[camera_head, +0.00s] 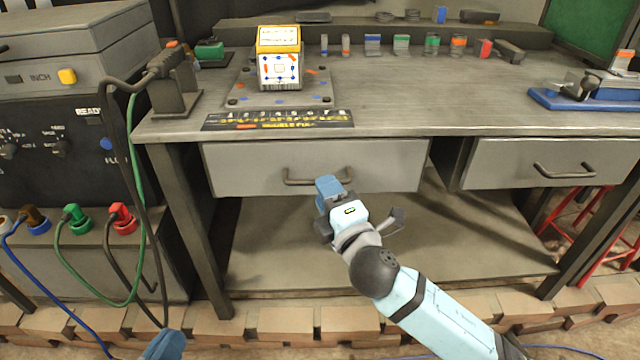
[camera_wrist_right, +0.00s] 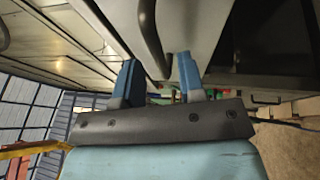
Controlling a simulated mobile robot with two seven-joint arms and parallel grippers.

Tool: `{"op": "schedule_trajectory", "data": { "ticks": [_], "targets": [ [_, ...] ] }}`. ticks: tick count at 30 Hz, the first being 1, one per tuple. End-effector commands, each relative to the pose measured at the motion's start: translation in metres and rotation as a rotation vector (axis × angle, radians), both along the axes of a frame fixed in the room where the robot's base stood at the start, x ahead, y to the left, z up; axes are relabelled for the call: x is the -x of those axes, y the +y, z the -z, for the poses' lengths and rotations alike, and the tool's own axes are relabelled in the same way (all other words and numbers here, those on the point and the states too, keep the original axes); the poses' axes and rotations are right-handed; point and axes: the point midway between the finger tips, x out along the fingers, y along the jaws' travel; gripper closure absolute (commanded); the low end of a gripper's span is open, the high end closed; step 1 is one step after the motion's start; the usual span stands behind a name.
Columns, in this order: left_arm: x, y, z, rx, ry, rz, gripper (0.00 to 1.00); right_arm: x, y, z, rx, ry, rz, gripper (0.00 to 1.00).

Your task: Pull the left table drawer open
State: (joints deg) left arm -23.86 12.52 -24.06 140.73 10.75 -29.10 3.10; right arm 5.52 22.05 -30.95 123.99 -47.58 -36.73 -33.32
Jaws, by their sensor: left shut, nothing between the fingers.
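The left table drawer (camera_head: 245,168) has a grey front under the workbench top and looks closed or nearly so. Its dark bar handle (camera_head: 300,183) is at the middle of the front. My right gripper (camera_head: 328,192) is at the right end of this handle. In the right wrist view its two blue fingers (camera_wrist_right: 158,78) are apart, and the handle (camera_wrist_right: 150,35) reaches down between them in the picture. I cannot tell whether they touch it. Only a blue tip of my left gripper (camera_head: 163,346) shows at the bottom edge, shut and away from the drawer.
The workbench top (camera_head: 400,100) carries a yellow-white box (camera_head: 279,60) and several small parts. A right drawer (camera_head: 535,160) sits beside the left one. A lower shelf (camera_head: 280,250) lies below. A machine with cables (camera_head: 60,130) stands at left, a red stool (camera_head: 590,225) at right.

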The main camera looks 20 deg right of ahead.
Motion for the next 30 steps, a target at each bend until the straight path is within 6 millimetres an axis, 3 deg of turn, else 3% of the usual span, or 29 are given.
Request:
{"op": "schedule_trajectory", "data": {
  "ticks": [7,18,23,30],
  "targets": [
    [0.001,-0.001,0.011,-0.015,0.027,0.009,1.00,-0.026,0.003,-0.004,0.000,-0.001,-0.001,0.64],
    [-0.001,0.000,0.007,-0.015,0.019,0.011,1.00,-0.030,0.004,-0.005,-0.001,0.000,0.000,0.64],
    [-0.001,0.000,0.006,-0.015,0.016,0.011,1.00,-0.030,0.004,-0.005,-0.001,0.000,0.000,1.00],
    [-0.001,0.000,0.006,-0.014,0.016,0.011,1.00,-0.030,0.004,-0.005,-0.001,0.000,0.000,1.00]
  ]
}}
